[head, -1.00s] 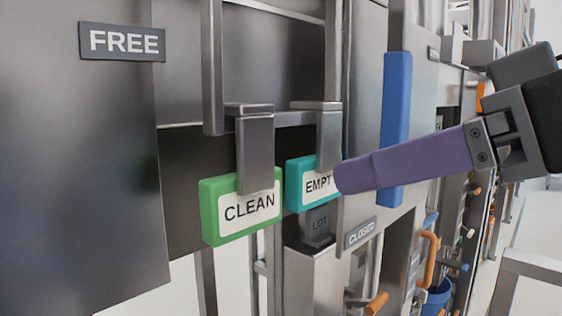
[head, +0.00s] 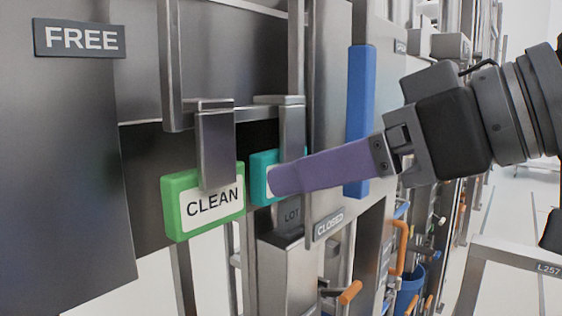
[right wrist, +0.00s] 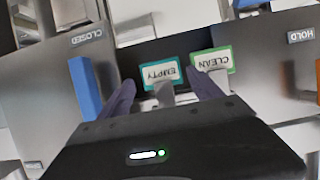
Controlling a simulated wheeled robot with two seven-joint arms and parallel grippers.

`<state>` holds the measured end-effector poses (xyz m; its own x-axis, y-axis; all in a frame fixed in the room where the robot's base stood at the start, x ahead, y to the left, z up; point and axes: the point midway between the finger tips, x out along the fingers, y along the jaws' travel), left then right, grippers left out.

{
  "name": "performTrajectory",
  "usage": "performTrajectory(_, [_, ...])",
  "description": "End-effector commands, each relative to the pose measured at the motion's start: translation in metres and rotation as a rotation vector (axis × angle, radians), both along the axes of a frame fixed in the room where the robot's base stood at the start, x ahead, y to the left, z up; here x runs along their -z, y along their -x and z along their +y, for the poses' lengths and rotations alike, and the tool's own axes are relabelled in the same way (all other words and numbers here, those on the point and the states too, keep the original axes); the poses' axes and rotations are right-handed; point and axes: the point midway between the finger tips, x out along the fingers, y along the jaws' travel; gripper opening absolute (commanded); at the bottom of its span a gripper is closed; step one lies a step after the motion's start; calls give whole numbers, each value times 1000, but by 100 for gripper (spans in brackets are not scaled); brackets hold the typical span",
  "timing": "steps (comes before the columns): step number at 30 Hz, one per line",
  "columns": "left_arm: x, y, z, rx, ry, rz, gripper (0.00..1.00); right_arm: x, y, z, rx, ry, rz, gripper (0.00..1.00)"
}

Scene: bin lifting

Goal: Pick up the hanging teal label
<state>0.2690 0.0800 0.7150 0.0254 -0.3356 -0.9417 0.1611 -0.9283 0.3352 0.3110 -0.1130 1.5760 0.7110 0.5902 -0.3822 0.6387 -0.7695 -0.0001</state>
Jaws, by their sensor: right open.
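The teal label (head: 259,178), reading EMPTY in the right wrist view (right wrist: 160,73), hangs from a metal bracket (head: 292,125). In the head view my right gripper's purple finger covers most of its face. My right gripper (head: 275,180) reaches in from the right. In the right wrist view its two purple fingers (right wrist: 161,90) stand apart, with the teal label beyond and between them. I cannot tell whether a finger touches the label. My left gripper is not in view.
A green CLEAN label (head: 204,202) hangs close to the left of the teal one. A blue vertical bar (head: 361,115) stands behind my right gripper. A CLOSED plate (head: 328,226) and an orange handle (head: 350,292) are below. A FREE panel (head: 80,180) is at left.

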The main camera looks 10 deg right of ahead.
Motion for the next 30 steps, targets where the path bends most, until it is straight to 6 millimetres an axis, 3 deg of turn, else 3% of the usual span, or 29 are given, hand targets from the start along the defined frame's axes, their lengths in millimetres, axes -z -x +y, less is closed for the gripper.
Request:
performTrajectory(10, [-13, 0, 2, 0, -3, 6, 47, 17, -30, 26, 0, 1, 1, 75])
performTrajectory(28, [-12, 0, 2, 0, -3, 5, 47, 18, -30, 27, 0, 0, 0, 75])
performTrajectory(30, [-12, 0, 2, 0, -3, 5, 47, 18, -30, 27, 0, 0, 0, 70])
